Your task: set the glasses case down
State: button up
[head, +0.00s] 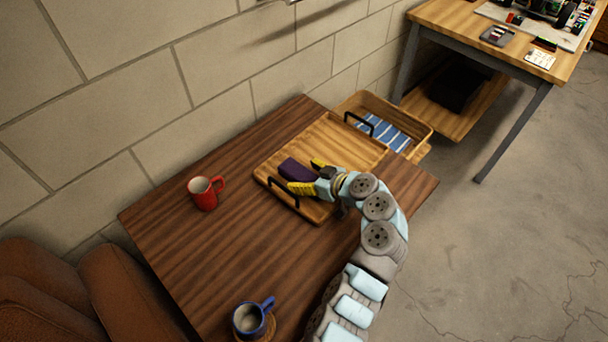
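The purple glasses case (295,170) is at the left part of a wooden tray (340,147) on the brown table. It appears to lie on the tray floor, though any small gap under it cannot be told from this view. My gripper (300,173) reaches over the tray from the right. Its two yellow fingers are spread wide, one on each side of the case. A gap seems to show between the upper finger and the case. Whether the lower finger touches the case is unclear.
A red mug (205,194) stands left of the tray. A blue mug (250,319) stands on a coaster at the near edge. A basket (427,132) with blue striped cloth adjoins the tray's far end. The tray has black handles. The table's middle is clear.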

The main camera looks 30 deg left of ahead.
jog(key=shift+r, duration=0.1)
jog(key=shift+d+r, duration=0.15)
jog(key=p+v, duration=0.2)
jog(key=v, duration=0.9)
jog(key=shift+s+d, duration=0.1)
jog(key=shift+d, duration=0.2)
